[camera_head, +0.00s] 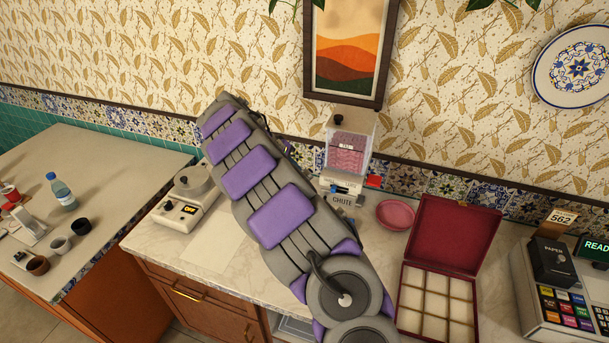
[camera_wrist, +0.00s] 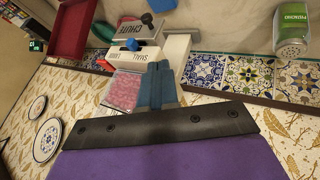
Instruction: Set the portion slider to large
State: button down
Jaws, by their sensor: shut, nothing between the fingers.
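The dispenser (camera_head: 348,150) is a clear box of pink contents on a white base against the wall. In the wrist view, which is upside down, its base carries a portion label (camera_wrist: 128,57) reading SMALL on the picture's right and what looks like LARGE on the left. A blue knob (camera_wrist: 131,44) sits by this label, near its middle; its exact setting is unclear. Contact cannot be told. My arm partly hides the counter in the head view.
A red piece (camera_head: 373,181) sticks out beside the dispenser. A pink bowl (camera_head: 395,214) and an open red box (camera_head: 448,260) stand to the right. A kitchen scale (camera_head: 187,198) is left of my arm. The tiled wall is close behind the dispenser.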

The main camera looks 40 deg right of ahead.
aim_at(335, 189)
jog(key=x, duration=0.3)
jog(key=s+x, duration=0.1)
jog(key=x, duration=0.2)
jog(key=s+r+b+x, duration=0.1)
jog(key=x, duration=0.3)
jog(key=shift+s+d, duration=0.1)
jog(key=shift+d, duration=0.2)
jog(key=shift+s+d, duration=0.3)
jog(key=shift+s, duration=0.3)
jog(key=shift+s, duration=0.1)
jog(key=shift+s+d+b, duration=0.15)
jog(key=shift+s+d, duration=0.25)
jog(key=shift+s, duration=0.35)
jog(key=shift+s+d+b, duration=0.15)
jog(key=shift+s+d, duration=0.25)
jog(key=shift+s, duration=0.4)
jog(key=shift+w, duration=0.15)
